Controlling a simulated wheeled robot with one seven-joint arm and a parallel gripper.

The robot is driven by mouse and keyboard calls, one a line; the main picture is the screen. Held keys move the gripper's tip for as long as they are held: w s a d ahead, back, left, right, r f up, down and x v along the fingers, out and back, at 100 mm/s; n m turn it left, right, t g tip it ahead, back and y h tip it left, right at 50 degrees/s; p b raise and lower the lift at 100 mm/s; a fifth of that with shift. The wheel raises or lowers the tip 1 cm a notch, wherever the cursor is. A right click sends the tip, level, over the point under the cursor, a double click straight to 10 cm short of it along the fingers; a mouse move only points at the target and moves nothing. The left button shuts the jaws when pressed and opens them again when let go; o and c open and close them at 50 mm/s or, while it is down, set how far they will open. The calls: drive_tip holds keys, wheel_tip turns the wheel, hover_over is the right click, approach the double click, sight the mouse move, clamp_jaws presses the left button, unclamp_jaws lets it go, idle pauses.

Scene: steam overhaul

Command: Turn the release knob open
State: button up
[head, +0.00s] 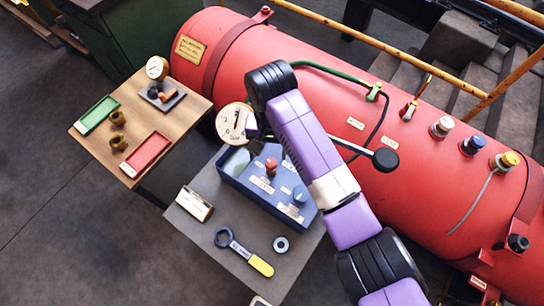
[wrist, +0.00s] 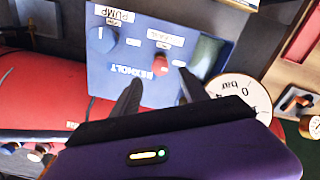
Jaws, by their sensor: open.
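A blue pump box (head: 235,178) stands on a grey-topped bench in the head view. It carries a red knob (head: 271,166) and a blue knob (head: 300,194), each beside a small white label. The wrist view shows the same box (wrist: 120,75), with the red knob (wrist: 160,63) near its middle and the blue knob (wrist: 104,39) to the left. I cannot read surely which label says release. My gripper (wrist: 160,80) is open and empty, its two dark fingers pointing toward the box, either side of the red knob in the picture. Contact is not visible. The arm hides the gripper in the head view.
A round dial gauge (head: 234,122) stands behind the box, beside the large red boiler (head: 320,75). A black-ended lever (head: 385,159) sticks out to the right. A yellow-handled wrench (head: 243,250) and a ring (head: 281,244) lie on the bench. A wooden table (head: 165,120) is at left.

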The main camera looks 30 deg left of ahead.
sight(271, 162)
wheel_tip(271, 162, down, 7)
drive_tip(key=shift+r, duration=0.15)
clamp_jaws()
idle(0.4)
